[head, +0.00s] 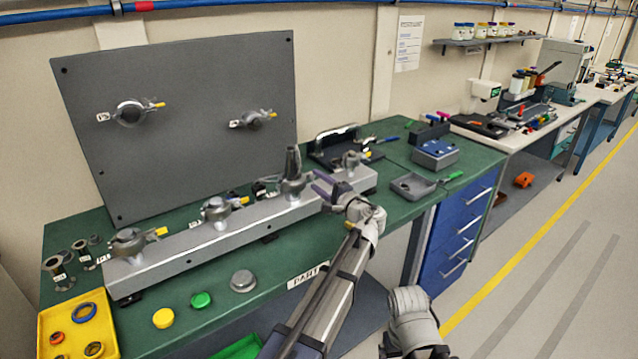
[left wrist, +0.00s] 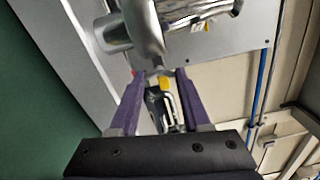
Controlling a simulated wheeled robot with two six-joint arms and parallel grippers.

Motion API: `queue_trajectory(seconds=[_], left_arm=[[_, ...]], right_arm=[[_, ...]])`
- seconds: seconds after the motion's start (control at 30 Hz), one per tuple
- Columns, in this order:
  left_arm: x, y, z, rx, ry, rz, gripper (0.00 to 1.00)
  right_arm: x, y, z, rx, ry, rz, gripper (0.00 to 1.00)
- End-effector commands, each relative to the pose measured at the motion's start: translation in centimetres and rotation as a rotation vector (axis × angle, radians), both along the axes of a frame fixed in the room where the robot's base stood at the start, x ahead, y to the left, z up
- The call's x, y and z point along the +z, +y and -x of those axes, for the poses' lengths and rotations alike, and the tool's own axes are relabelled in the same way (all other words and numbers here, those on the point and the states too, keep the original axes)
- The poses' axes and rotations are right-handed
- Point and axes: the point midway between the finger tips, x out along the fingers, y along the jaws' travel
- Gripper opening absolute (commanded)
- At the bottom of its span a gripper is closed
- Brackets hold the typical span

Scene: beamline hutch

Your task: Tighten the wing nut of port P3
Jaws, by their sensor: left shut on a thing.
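My left gripper (head: 322,187), with purple fingers, reaches the right side of the third clamped port (head: 292,186) on the grey manifold bar (head: 200,246). That port carries a tall dark grey tube. In the left wrist view, the fingertips (left wrist: 161,74) close on a small yellow wing nut (left wrist: 166,85) beside a shiny metal clamp (left wrist: 112,34). In the head view this nut is hidden by the gripper. I cannot read the port's label. My right gripper is out of view.
An upright grey panel (head: 190,165) stands behind. Yellow (head: 163,318) and green (head: 201,300) caps lie in front of the bar.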

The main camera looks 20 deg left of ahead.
Motion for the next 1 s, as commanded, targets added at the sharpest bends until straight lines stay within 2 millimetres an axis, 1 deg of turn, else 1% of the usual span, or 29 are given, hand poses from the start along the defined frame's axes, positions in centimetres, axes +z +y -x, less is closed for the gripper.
queue_trajectory(seconds=[0.03,0.2,0.37,0.6,0.7,1.0], left_arm=[[-0.03,-0.02,0.01,0.0,0.0,0.001,0.18],[-0.04,-0.02,0.01,0.0,0.0,0.001,0.0],[-0.04,-0.01,0.0,0.0,0.011,-0.007,0.0],[-0.04,0.0,0.01,0.0,0.153,-0.118,0.0],[-0.04,0.0,0.01,0.0,0.187,-0.145,0.0],[-0.05,0.0,0.02,0.0,0.196,-0.152,0.0]], right_arm=[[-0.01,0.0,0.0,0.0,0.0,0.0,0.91],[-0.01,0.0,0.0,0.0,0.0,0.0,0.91],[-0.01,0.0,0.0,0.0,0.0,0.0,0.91],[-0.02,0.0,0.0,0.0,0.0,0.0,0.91],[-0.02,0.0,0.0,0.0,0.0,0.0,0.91],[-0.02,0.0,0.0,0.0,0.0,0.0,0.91]])
